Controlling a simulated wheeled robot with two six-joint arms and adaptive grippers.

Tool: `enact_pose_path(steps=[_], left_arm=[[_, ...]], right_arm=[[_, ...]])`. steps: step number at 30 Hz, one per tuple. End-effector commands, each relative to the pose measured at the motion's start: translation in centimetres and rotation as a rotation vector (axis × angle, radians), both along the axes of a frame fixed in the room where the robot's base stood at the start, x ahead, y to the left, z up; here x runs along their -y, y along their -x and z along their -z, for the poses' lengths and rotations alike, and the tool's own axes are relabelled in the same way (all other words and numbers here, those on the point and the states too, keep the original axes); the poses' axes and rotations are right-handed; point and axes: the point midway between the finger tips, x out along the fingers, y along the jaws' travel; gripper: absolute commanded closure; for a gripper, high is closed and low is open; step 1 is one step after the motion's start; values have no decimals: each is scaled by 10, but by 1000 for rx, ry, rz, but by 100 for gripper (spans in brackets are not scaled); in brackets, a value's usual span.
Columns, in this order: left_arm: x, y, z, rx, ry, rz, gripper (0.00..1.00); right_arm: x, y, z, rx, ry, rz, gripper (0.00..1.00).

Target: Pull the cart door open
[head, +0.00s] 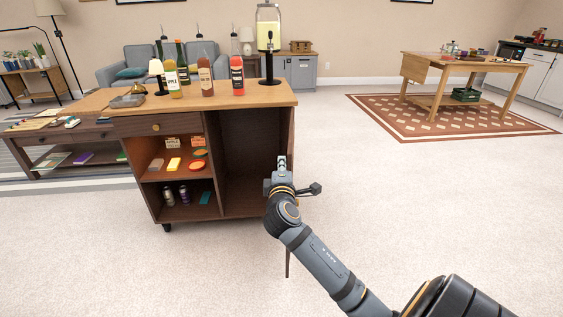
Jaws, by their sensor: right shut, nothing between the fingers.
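The cart (210,97) is a dark brown wooden cabinet with a lighter top. Its right compartment (235,165) stands open and looks empty and dark inside. A thin dark strip (288,262) below my right wrist looks like the cart door, swung out toward me and seen nearly edge-on; my arm hides most of it. My right gripper (282,163) is shut and empty, in front of the compartment's right side. I cannot tell whether it touches the door. My left gripper is not in view.
Bottles (206,80) and a tall glass dispenser (268,40) stand on the cart top. Open shelves at left hold small items. A low table (75,143) adjoins the cart's left. Carpet is clear to the right, up to a rug and wooden table (465,63).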

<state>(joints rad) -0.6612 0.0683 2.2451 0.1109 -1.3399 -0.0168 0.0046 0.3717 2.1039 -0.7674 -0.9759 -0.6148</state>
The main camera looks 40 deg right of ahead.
Motion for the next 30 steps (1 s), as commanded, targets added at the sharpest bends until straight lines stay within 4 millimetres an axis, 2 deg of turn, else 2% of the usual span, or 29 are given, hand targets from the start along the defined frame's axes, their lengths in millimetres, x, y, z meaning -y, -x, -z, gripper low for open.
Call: enact_pose_path(steps=[19,30], left_arm=[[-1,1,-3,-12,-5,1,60],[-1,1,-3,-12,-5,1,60]], right_arm=[[-1,1,1,-1,-1,-1,100],[-40,50,2,-1,-6,-2,100]])
